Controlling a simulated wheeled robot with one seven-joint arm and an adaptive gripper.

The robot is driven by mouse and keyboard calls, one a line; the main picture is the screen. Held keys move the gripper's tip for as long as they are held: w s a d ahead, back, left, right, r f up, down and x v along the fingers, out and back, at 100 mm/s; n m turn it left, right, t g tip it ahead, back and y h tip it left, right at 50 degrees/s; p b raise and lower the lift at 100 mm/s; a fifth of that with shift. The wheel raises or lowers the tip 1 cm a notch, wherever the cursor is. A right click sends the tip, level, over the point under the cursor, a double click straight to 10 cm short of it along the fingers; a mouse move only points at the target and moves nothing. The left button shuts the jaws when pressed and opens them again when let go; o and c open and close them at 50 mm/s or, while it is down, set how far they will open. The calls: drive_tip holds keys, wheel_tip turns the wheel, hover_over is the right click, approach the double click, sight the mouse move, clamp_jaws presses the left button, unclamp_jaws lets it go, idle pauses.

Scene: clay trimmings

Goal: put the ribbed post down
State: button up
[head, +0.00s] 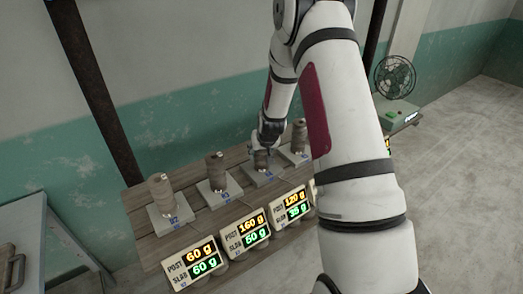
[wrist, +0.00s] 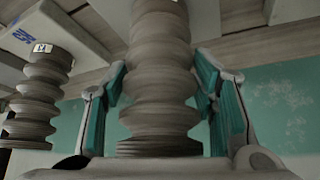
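The ribbed post (wrist: 160,95) is a grey-brown, ringed clay column, filling the middle of the wrist view. My gripper (wrist: 160,70) has its teal-padded fingers on both sides of it, with the tips close against its flanks. In the head view my gripper (head: 268,134) is above the third slab from the left (head: 262,179), with the post (head: 261,160) under it. The post looks upright over this slab. I cannot tell whether its foot touches the slab.
Similar posts stand on slabs to the left (head: 161,194), nearer left (head: 216,171) and right (head: 299,137) on the slatted bench (head: 199,238). Lit displays (head: 194,264) line the front edge. A grey table (head: 40,215) is at left.

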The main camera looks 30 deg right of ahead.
drive_tip(key=shift+o, duration=0.9)
drive_tip(key=shift+s+r, duration=0.15)
drive_tip(key=shift+r, duration=0.35)
drive_tip(key=s+a+r+n, duration=0.1)
drive_tip(key=s+a+r, duration=0.4)
drive_tip(key=r, duration=0.3)
drive_tip(key=s+a+r+y, duration=0.1)
drive_tip(key=s+a+r, duration=0.35)
drive_tip(key=r, duration=0.35)
drive_tip(key=s+a+r+n, duration=0.1)
drive_tip(key=s+a+r, duration=0.4)
drive_tip(key=r, duration=0.4)
drive_tip(key=s+a+r+n, duration=0.1)
drive_tip(key=s+a+r, duration=0.1)
drive_tip(key=s, duration=0.8)
drive_tip(key=s+a+r+n+y, duration=0.1)
drive_tip(key=s+a+r, duration=0.2)
drive_tip(key=s, duration=0.7)
drive_tip(key=shift+a+r+g, duration=0.3)
drive_tip(key=shift+a, duration=0.9)
drive_tip(key=shift+c, duration=0.3)
